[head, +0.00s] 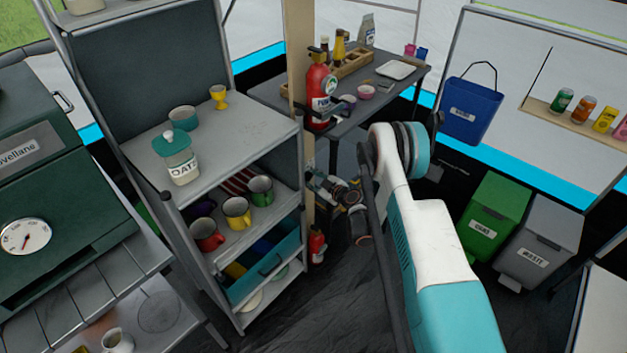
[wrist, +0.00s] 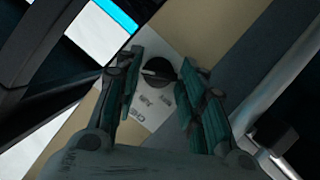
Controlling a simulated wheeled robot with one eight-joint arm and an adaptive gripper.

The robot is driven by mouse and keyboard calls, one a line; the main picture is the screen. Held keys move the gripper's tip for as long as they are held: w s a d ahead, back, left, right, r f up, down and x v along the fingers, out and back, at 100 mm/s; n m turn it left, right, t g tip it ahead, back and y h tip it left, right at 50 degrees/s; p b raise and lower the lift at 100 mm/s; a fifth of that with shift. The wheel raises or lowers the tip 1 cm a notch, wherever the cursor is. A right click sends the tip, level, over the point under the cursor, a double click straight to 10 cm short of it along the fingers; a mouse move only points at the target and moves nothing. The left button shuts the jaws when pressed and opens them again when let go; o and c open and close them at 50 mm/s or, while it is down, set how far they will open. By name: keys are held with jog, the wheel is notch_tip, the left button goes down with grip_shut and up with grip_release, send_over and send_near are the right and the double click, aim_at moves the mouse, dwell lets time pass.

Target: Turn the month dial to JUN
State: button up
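The month dial (wrist: 158,73) is a round black knob with a pale mark across its face, in the middle of the wrist view. It sits on a light plate (wrist: 139,116) with dark lettering around the knob. The lettering is small and partly covered, so I cannot tell which month the mark points to. My gripper (wrist: 161,58) is open, with one finger on each side of the knob; I cannot tell whether either touches it. In the head view my gripper (head: 338,190) is low beside the wooden post (head: 299,50), and I cannot make out the dial there.
A red fire extinguisher (head: 319,95) is at the post, above my gripper. A grey shelf (head: 245,135) with mugs and an oats jar stands to the left. A table (head: 408,90) is behind. Green and grey bins (head: 538,250) stand at the right. Dark floor lies below.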

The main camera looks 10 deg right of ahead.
jog(key=c, duration=0.4)
jog(key=shift+o, duration=0.2)
jog(key=shift+w+d+m+g+y, duration=0.15)
jog(key=shift+m+g+y, duration=0.55)
jog(key=shift+m, duration=0.6)
jog(key=shift+d+m+g+y, duration=0.1)
jog(key=shift+m+g+y, duration=0.6)
jog(key=shift+m, duration=0.6)
jog(key=o, duration=1.1)
jog(key=shift+r, duration=0.1)
jog(key=shift+c, duration=0.2)
